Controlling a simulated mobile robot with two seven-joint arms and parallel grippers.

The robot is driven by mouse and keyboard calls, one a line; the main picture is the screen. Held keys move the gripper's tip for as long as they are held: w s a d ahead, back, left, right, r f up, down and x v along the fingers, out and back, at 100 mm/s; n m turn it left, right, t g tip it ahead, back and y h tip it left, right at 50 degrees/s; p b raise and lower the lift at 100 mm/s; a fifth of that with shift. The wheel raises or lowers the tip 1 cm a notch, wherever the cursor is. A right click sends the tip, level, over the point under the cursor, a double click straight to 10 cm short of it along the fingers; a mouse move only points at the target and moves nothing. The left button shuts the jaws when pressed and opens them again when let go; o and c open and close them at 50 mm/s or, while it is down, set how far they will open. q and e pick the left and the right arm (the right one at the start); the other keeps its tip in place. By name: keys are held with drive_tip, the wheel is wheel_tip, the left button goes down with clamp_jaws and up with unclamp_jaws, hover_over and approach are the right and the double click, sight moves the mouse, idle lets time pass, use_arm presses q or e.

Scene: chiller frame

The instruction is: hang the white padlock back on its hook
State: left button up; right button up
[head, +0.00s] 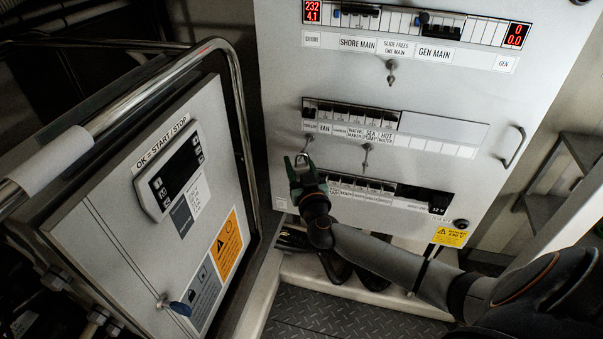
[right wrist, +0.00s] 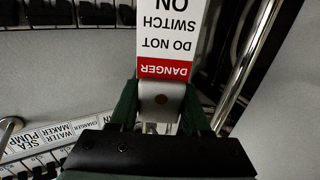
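My right gripper (head: 301,163), with green fingers, is in front of the panel's lower left, just below a small hook (head: 307,141). A metal loop, apparently the shackle of the white padlock, shows between its fingertips. A red-and-white DANGER tag (right wrist: 166,45) hangs there. Other hooks are at centre (head: 366,153) and higher up (head: 391,72). My left gripper is out of view.
The grey switch panel (head: 450,105) has rows of breakers and a handle (head: 513,147) at right. A chiller box with a display (head: 172,178) and a bent metal rail (head: 236,90) stand close on the left. A treadplate floor (head: 310,331) lies below.

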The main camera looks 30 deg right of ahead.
clamp_jaws()
idle(0.4)
